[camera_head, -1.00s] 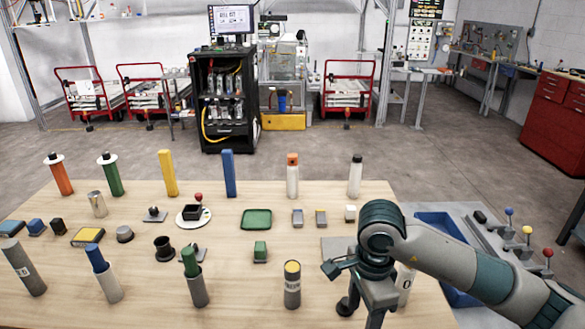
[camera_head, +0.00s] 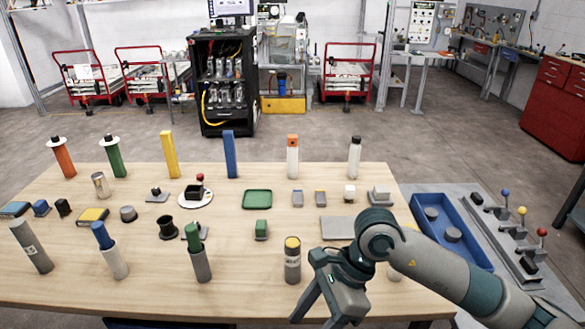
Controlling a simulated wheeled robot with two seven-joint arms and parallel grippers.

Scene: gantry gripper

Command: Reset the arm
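My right arm comes in from the right over the front right of the wooden table (camera_head: 130,285). My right gripper (camera_head: 325,308) points down at the table's front edge. Its two fingers look spread, with nothing visible between them. It is to the right of and nearer than the grey cylinder with a yellow top (camera_head: 292,262). My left gripper and arm are out of view.
Several upright cylinders and small blocks stand on the table, with a green tray (camera_head: 257,199) mid-table. A grey flat plate (camera_head: 338,228) lies beyond my gripper. At right are a blue bin (camera_head: 426,200) and a panel with coloured levers (camera_head: 521,211).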

